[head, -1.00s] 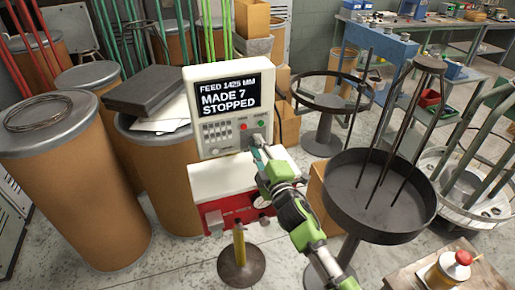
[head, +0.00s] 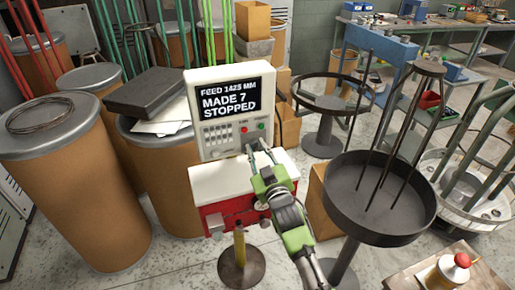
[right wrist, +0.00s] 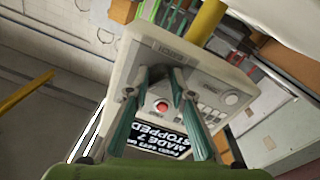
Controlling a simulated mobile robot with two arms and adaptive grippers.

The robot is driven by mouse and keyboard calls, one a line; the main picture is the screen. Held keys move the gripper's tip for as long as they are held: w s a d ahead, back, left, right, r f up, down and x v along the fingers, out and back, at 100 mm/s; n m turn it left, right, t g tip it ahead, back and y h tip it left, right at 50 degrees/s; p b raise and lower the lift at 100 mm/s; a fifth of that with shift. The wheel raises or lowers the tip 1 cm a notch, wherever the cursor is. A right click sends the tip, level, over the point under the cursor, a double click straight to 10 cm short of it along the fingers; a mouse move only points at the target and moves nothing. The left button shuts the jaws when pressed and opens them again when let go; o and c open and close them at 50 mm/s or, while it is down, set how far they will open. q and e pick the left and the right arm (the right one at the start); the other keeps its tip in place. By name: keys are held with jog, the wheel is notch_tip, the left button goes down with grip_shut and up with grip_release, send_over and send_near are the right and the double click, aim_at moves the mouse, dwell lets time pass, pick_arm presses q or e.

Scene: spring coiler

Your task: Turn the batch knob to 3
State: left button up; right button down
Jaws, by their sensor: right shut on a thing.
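The white control box (head: 217,160) stands upright in the middle of the head view. Its screen (head: 230,100) reads FEED 1425 MM, MADE 7, STOPPED. My right gripper (head: 259,147) reaches its lower right face, below the red and green buttons. In the right wrist view the box (right wrist: 190,62) appears upside down. There my right gripper (right wrist: 160,74) has its fingertips against the panel, on either side of the batch knob, which is mostly hidden between them. The knob's pointer and setting cannot be read. My left gripper is not in view.
A red button (right wrist: 162,106) sits close to the fingers. A red and white base (head: 215,185) lies under the box. A round dark tray with rods (head: 375,225) stands at right, and cardboard drums (head: 70,190) crowd the left.

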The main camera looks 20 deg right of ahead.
jog(key=shift+m, duration=1)
jog(key=c, duration=1.8)
grip_release()
jog(key=s, duration=1.2)
jog(key=shift+a+f, duration=0.15)
jog(key=shift+f, duration=0.15)
